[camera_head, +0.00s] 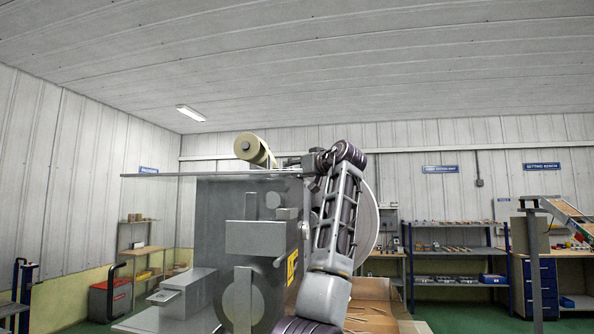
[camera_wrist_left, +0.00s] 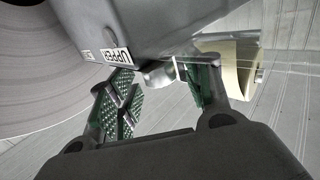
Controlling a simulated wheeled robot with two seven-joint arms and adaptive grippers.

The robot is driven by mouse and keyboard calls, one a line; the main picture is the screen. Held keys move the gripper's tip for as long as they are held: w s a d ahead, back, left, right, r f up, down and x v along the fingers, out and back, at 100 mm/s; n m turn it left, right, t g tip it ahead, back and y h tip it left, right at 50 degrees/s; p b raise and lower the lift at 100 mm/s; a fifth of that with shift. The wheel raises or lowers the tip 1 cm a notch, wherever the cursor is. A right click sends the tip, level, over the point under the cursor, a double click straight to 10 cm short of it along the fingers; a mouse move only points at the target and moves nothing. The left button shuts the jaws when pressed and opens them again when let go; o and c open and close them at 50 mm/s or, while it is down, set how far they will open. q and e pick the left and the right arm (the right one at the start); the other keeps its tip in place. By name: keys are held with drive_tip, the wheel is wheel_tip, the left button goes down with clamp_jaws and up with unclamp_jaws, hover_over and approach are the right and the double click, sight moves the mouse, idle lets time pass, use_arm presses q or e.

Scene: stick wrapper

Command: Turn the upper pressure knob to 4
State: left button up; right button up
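The upper pressure knob (camera_wrist_left: 158,76) is a small grey rounded part on the underside of a grey housing as the left wrist view shows it. It lies beside a white label reading "UPPER" (camera_wrist_left: 115,54). My left gripper (camera_wrist_left: 158,90) is open, with one green-padded finger on each side of the knob and gaps visible; contact cannot be told. The knob's scale and setting are not readable. In the head view my left gripper (camera_head: 306,162) is at the top right of the grey wrapping machine (camera_head: 225,208), small and partly hidden by my arm. My right gripper is not in view.
A cream roll (camera_head: 256,150) sits above the machine's top plate (camera_head: 215,175). A large pale disc (camera_head: 368,225) stands behind my arm. A cardboard box (camera_head: 372,289) is low beside the machine. Shelves (camera_head: 455,262) stand at the back right.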

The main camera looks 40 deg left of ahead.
use_arm(q)
drive_tip(key=c, duration=0.9)
drive_tip(key=shift+o, duration=0.2)
drive_tip(key=shift+s+m+t+h+b, duration=0.1)
drive_tip(key=shift+m+t+h+b, duration=0.4)
drive_tip(key=shift+m+t+b, duration=0.55)
drive_tip(key=shift+n, duration=0.25)
drive_tip(key=o, duration=1)
drive_tip(key=shift+v, duration=0.85)
drive_tip(key=v, duration=1)
drive_tip(key=shift+s+d, duration=0.1)
drive_tip(key=shift+d, duration=0.05)
